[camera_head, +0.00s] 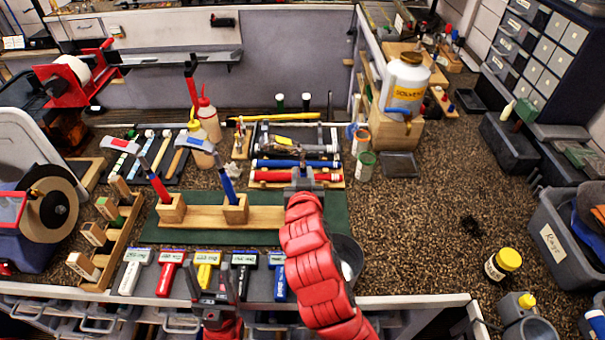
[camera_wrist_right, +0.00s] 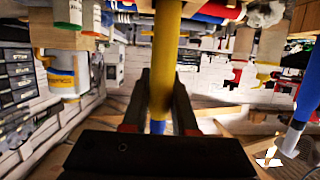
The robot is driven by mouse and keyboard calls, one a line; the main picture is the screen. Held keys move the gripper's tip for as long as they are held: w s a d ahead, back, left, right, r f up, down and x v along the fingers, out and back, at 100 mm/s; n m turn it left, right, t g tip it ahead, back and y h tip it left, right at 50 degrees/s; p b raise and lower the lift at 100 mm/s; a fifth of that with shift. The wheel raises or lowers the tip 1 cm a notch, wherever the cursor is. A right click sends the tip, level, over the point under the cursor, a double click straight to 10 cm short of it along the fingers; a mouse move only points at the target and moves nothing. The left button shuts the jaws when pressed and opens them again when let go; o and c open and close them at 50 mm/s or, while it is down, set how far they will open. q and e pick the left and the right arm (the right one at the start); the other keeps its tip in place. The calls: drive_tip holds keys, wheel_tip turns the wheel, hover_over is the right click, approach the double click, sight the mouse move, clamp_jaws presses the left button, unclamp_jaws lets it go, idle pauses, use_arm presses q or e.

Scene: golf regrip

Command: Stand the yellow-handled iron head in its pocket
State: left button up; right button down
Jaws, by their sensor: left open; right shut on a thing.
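My right gripper (camera_wrist_right: 157,112) is shut on a yellow handle (camera_wrist_right: 166,55), with a blue part below the jaws in the right wrist view. In the head view the red right arm hides this handle; my right gripper (camera_head: 305,182) is over the back edge of the green mat. A long wooden base (camera_head: 262,216) on the mat has two visible blocks. A red handle (camera_head: 160,188) stands tilted in the left block, a blue handle (camera_head: 228,186) in the other. Whatever lies under the right arm is hidden. My left gripper (camera_head: 212,275) is open and empty at the front edge.
Several labelled coloured pieces lie in a front row, including a yellow one (camera_head: 207,262). A yellow rod (camera_head: 280,117) lies behind the tray of coloured rods. Two bottles (camera_head: 208,118) stand behind the base. A solvent jug (camera_head: 405,85) stands back right.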

wheel_tip(320, 180, down, 2)
drive_tip(key=shift+s+f+g, duration=0.1)
drive_tip(key=shift+s+g, duration=0.05)
drive_tip(key=shift+g, duration=0.15)
drive_tip(key=c, duration=0.6)
unclamp_jaws()
drive_tip(key=shift+f, duration=0.2)
drive_tip(key=shift+s+f, duration=0.1)
drive_tip(key=shift+f, duration=0.05)
drive_tip(key=shift+s+f+b, duration=0.1)
drive_tip(key=shift+s+b, duration=0.15)
drive_tip(key=shift+b, duration=0.05)
drive_tip(key=shift+b+v, duration=0.5)
drive_tip(key=shift+v, duration=0.6)
drive_tip(key=p+v, duration=0.5)
drive_tip(key=p, duration=0.1)
drive_tip(key=r+p+v, duration=0.1)
drive_tip(key=p+v, duration=0.4)
drive_tip(key=p, duration=0.1)
drive_tip(key=r+p+v, duration=0.1)
drive_tip(key=p+v, duration=0.4)
drive_tip(key=p, duration=0.1)
drive_tip(key=shift+w+a+r, duration=0.1)
drive_tip(key=shift+w+r, duration=0.05)
drive_tip(key=shift+w, duration=0.1)
